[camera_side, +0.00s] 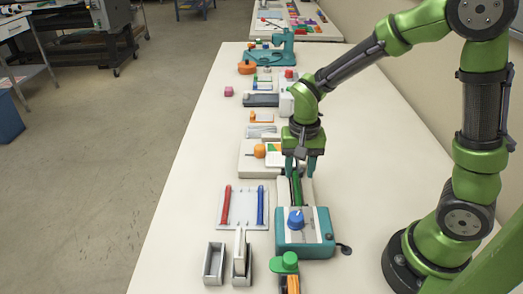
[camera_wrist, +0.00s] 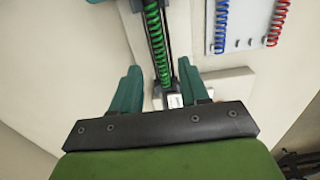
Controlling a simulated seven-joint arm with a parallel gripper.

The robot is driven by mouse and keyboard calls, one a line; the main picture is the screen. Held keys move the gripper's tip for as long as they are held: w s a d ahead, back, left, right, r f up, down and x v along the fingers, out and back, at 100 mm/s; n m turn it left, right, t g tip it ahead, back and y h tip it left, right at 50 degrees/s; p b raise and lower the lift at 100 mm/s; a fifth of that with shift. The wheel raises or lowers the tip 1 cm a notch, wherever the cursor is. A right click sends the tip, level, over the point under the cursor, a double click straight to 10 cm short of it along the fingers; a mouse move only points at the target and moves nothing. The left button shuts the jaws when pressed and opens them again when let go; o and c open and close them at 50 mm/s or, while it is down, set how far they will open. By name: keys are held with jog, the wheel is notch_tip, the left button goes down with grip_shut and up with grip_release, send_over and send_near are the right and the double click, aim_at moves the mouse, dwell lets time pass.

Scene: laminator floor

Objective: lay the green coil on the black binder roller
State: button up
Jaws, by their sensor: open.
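The green coil (camera_wrist: 156,40) lies lengthwise along the black binder roller (camera_wrist: 168,32) in the wrist view. In the side view the coil (camera_side: 296,189) shows as a thin green strip behind the teal binder body (camera_side: 290,238) with its blue knob (camera_side: 296,219). My gripper (camera_wrist: 160,78) is open, with one teal finger on each side of the line of the coil and a gap between each finger and the coil. In the side view my gripper (camera_side: 300,175) is low over the far part of the coil. Whether the coil's whole underside touches the roller cannot be told.
A white rack with a red coil (camera_side: 225,205) and a blue coil (camera_side: 260,205) lies left of the binder. Grey holders (camera_side: 214,264) and a green-topped item (camera_side: 285,262) stand at the front. An orange knob (camera_side: 260,151) is on a pale block beyond.

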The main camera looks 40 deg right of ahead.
aim_at(297, 187)
notch_tip(297, 187, up, 12)
jog(key=s+r+n+t+y, duration=0.2)
jog(key=s+r+n+t, duration=0.2)
jog(key=s+t, duration=0.3)
jog(key=s+n, duration=0.1)
jog(key=s, duration=0.1)
jog(key=shift+s+a+r, duration=0.25)
jog(key=shift+s+r, duration=0.05)
jog(key=shift+s, duration=0.05)
